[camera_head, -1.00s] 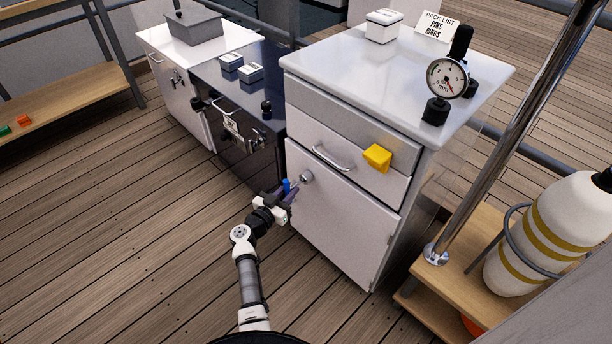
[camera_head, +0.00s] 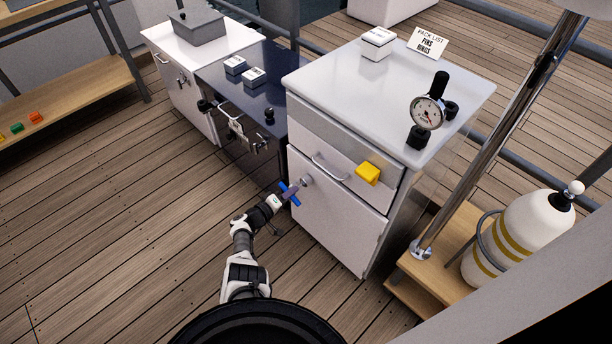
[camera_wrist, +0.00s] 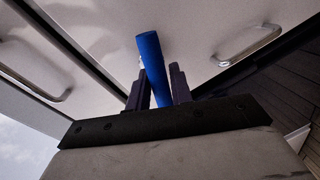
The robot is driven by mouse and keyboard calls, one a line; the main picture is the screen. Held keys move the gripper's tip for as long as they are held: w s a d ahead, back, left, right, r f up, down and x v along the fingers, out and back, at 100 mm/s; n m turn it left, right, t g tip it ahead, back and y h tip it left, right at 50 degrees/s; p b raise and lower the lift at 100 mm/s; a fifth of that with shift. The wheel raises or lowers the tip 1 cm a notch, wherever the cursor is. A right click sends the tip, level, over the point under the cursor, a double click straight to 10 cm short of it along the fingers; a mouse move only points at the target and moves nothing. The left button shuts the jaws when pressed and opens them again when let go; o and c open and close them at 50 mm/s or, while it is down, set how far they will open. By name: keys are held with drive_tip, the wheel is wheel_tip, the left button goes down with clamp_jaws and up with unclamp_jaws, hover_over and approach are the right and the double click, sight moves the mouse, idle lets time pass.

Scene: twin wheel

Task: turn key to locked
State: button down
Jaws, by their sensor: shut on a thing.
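The key has a blue handle (camera_head: 284,186) and sits in front of the round grey lock (camera_head: 307,180) on the white cabinet door (camera_head: 330,215). My gripper (camera_head: 289,193) is shut on the key, right in front of the door. In the wrist view, the blue handle (camera_wrist: 150,58) stands between the two dark fingers of my gripper (camera_wrist: 158,88) and sticks out past their tips. The key's shaft is hidden, so I cannot tell how deep it sits in the lock.
A yellow block (camera_head: 368,173) sits on the drawer front above the door, beside a bar handle (camera_head: 328,168). A dark cabinet (camera_head: 240,105) stands close on the left. A metal pole (camera_head: 490,150) and a striped tank (camera_head: 515,237) stand right. Deck in front is clear.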

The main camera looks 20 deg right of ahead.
drive_tip(key=n+g, duration=0.1)
drive_tip(key=n, duration=0.1)
drive_tip(key=shift+w+f+n+b, duration=0.1)
drive_tip(key=shift+n+b, duration=0.3)
drive_tip(key=c, duration=1.2)
unclamp_jaws()
drive_tip(key=shift+o, duration=0.2)
drive_tip(key=p+v, duration=0.5)
drive_tip(key=v, duration=0.9)
drive_tip(key=shift+f, duration=0.2)
